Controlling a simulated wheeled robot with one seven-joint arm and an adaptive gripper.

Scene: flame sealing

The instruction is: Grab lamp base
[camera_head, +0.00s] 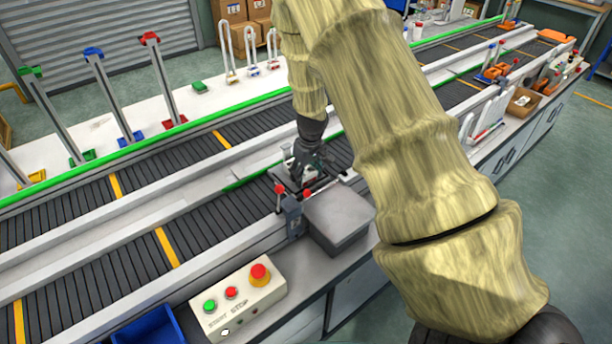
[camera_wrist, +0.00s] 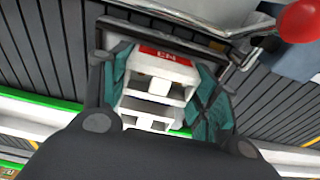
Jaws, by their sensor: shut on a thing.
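The lamp base seems to be the white, boxy piece with a red label (camera_wrist: 160,62) in the wrist view. It sits between the two teal-padded fingers of my gripper (camera_wrist: 165,92), which are shut on it. In the head view my gripper (camera_head: 306,160) is low over a dark fixture beside the conveyor, and a bit of the white piece (camera_head: 309,173) shows under it. The fingers and arm hide much of the piece. I cannot tell whether it touches the fixture below.
A grey box (camera_head: 340,215) and a post with a red knob (camera_head: 280,190) stand close to my gripper. A control box (camera_head: 238,299) with green and red buttons is at the front. Conveyor belts (camera_head: 80,270) run behind. A blue bin (camera_head: 150,328) is at the lower left.

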